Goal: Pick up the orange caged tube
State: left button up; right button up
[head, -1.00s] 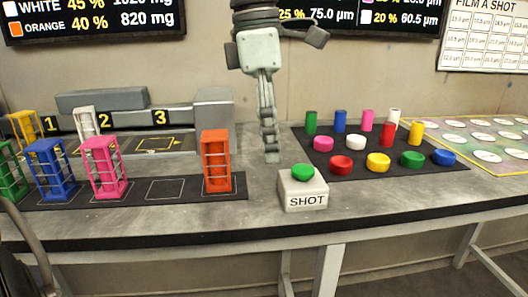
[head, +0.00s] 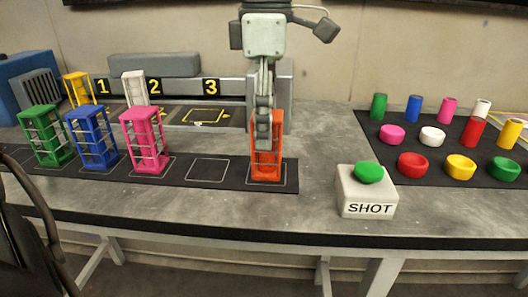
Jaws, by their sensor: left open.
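The orange caged tube (head: 266,163) stands upright in the rightmost outlined slot of the black mat (head: 207,178) on the bench. My left gripper (head: 264,143) comes down from above and sits in front of the upper part of the orange cage in the head view. It is open, and its fingers overlap the cage's top and upper middle. I cannot tell whether the fingers touch the cage. My right gripper is not in view.
Pink (head: 144,140), blue (head: 93,138) and green (head: 46,136) cages stand left on the mat, beside an empty slot. Yellow (head: 79,88) and white (head: 134,88) cages stand behind. A SHOT button box (head: 367,193) stands to the right, before colored caps and cylinders.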

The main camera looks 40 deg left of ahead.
aim_at(265, 166)
pick_arm(q)
notch_tip(265, 166, down, 4)
jog(key=shift+w+f, duration=0.15)
jog(key=shift+f, duration=0.05)
jog(key=c, duration=1.5)
jog(key=shift+r, duration=0.1)
